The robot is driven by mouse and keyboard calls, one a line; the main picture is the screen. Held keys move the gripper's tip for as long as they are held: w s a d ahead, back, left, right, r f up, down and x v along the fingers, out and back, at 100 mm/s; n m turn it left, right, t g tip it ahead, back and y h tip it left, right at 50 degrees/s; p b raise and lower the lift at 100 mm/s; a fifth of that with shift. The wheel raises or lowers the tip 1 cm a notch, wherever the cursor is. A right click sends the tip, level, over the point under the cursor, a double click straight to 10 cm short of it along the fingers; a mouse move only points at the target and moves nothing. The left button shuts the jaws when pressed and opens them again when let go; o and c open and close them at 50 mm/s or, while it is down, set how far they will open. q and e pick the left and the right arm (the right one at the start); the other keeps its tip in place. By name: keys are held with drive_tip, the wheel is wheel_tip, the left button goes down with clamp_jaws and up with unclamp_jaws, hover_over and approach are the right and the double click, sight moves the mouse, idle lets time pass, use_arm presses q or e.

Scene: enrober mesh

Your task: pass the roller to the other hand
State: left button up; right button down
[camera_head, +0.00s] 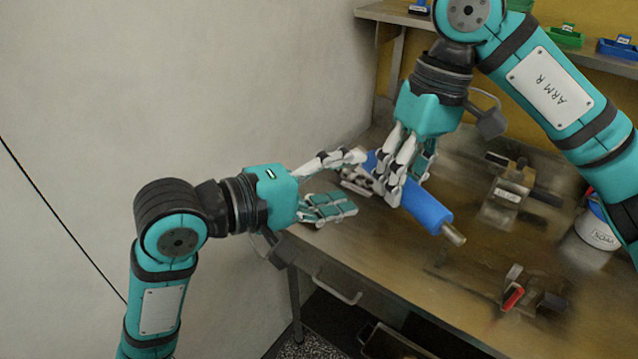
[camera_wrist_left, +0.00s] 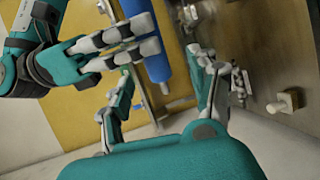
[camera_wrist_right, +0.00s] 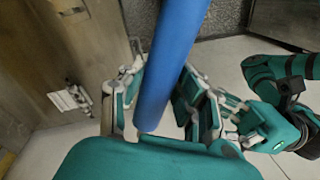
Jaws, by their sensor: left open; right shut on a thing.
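A blue roller (camera_head: 428,209) with a metal shaft end is held above the bench by my right gripper (camera_head: 394,178), whose fingers are closed around it. In the right wrist view the blue roller (camera_wrist_right: 174,60) runs between the fingers (camera_wrist_right: 160,100). My left gripper (camera_head: 345,182) is open and empty, just left of the roller's far end, with its fingers spread toward it. In the left wrist view the roller (camera_wrist_left: 148,45) lies ahead of the open left fingers (camera_wrist_left: 165,95), apart from them. The roller's far end is partly hidden behind the right fingers in the head view.
The wooden bench (camera_head: 390,260) lies below, with a metal fixture (camera_head: 508,190), a red-handled clamp (camera_head: 512,298) and a white tub (camera_head: 596,228) on it. A shelf with green (camera_head: 566,37) and blue (camera_head: 618,48) bins is behind. A wall stands at the left.

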sight(373, 176)
use_arm(q)
drive_tip(key=x, duration=0.8)
drive_tip(key=c, duration=0.9)
drive_tip(key=shift+f, duration=0.15)
clamp_jaws()
use_arm(e)
drive_tip(key=shift+d, duration=0.1)
use_arm(q)
drive_tip(key=shift+f, duration=0.1)
use_arm(e)
drive_tip(key=shift+w+r, duration=0.1)
drive_tip(key=shift+r, duration=0.05)
use_arm(q)
drive_tip(key=shift+a, duration=0.1)
use_arm(e)
drive_tip(key=c, duration=1.2)
unclamp_jaws()
use_arm(q)
drive_tip(key=shift+r, duration=0.2)
use_arm(e)
drive_tip(key=o, duration=0.3)
drive_tip(key=shift+o, duration=0.2)
